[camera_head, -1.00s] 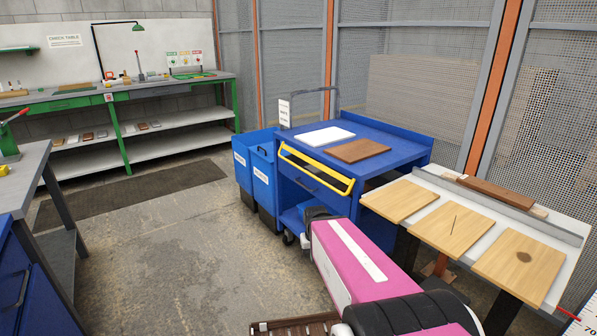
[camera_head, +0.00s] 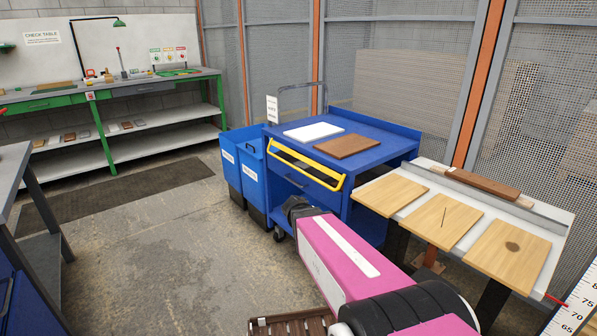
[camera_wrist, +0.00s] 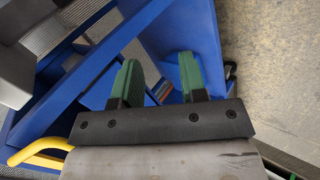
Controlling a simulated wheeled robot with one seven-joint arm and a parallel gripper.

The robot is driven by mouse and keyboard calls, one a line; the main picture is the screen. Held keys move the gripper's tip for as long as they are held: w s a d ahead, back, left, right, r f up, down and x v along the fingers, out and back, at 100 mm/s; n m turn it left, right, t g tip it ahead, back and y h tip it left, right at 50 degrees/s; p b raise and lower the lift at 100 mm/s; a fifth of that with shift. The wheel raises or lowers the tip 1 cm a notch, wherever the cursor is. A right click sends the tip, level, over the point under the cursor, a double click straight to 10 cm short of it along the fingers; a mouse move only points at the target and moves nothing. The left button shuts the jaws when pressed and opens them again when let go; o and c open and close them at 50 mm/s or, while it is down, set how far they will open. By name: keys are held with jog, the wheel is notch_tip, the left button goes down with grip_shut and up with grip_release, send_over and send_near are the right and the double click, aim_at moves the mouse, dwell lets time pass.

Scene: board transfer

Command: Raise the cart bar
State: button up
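The blue cart (camera_head: 395,150) stands in the middle of the head view. Its yellow bar (camera_head: 300,169) runs along the front edge, just below the top, with bent ends. In the wrist view a curved end of the yellow bar (camera_wrist: 38,146) shows at lower left, outside the fingers. My gripper (camera_wrist: 160,72) has two green fingers apart with nothing held between them; blue cart parts lie beyond them. In the head view my pink arm reaches toward the cart's lower front, and the fingers are hidden.
A white board (camera_head: 313,131) and a brown board (camera_head: 346,146) lie on the cart top. Blue bins (camera_head: 252,172) stand at its left. A table (camera_head: 392,206) with several wooden boards is close on the right. Floor (camera_head: 160,250) on the left is clear.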

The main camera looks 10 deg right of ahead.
jog(key=w+a+r+n+t+h, duration=0.35)
jog(key=w+r+t, duration=0.2)
jog(key=w, duration=0.55)
jog(key=n+t, duration=0.5)
jog(key=t, duration=0.1)
send_near(299, 170)
jog(key=shift+h, duration=0.45)
jog(key=x, duration=1)
jog(key=shift+w+a+f, duration=0.15)
jog(key=shift+w+f, duration=0.3)
jog(key=shift+w, duration=0.25)
grip_shut()
